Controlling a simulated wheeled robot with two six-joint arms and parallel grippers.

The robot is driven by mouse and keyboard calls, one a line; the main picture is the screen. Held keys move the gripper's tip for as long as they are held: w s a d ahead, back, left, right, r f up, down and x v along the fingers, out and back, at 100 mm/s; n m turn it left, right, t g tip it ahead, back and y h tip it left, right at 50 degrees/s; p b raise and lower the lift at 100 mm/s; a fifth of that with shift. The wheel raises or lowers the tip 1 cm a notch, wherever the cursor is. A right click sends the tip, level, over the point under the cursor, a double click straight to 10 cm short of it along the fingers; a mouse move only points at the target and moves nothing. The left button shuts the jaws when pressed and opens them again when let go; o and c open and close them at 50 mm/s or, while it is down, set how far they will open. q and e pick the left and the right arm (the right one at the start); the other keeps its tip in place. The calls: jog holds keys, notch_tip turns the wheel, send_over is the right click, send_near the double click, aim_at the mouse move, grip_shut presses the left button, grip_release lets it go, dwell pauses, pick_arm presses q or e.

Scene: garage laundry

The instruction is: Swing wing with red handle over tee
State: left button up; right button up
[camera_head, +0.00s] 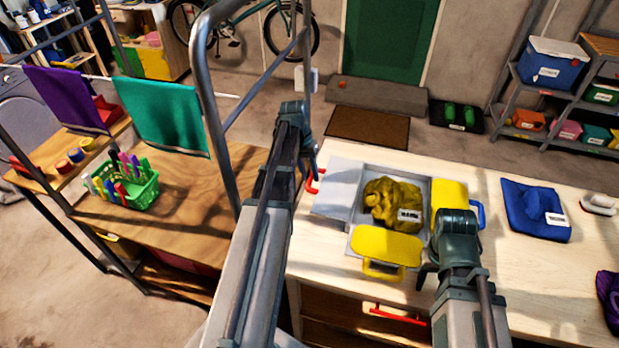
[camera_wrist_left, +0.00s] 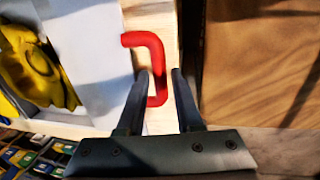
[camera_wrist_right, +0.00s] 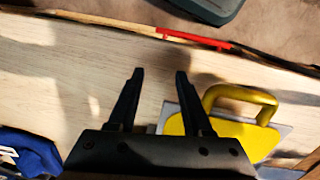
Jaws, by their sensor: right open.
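The folding board (camera_head: 352,247) lies on the pale table with a crumpled yellow tee (camera_head: 390,203) on its middle. Its grey left wing (camera_head: 340,188) lies flat, with the red handle (camera_head: 312,182) at its outer edge. My left gripper (camera_head: 310,160) is at this handle. In the left wrist view its open fingers (camera_wrist_left: 161,75) straddle part of the red handle (camera_wrist_left: 155,45), with a gap on the right. My right gripper (camera_head: 430,272) is beside the yellow front wing (camera_head: 385,248). In the right wrist view its fingers (camera_wrist_right: 159,74) are open and empty, left of the yellow handle (camera_wrist_right: 240,94).
A yellow right wing (camera_head: 449,192) has a blue handle (camera_head: 479,214). A folded blue garment (camera_head: 535,208) lies to the right. A metal rail (camera_head: 205,100) stands left of my left arm. A green basket of markers (camera_head: 125,185) sits on the wooden bench.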

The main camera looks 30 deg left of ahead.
pick_arm(q)
grip_shut()
dwell(1.4)
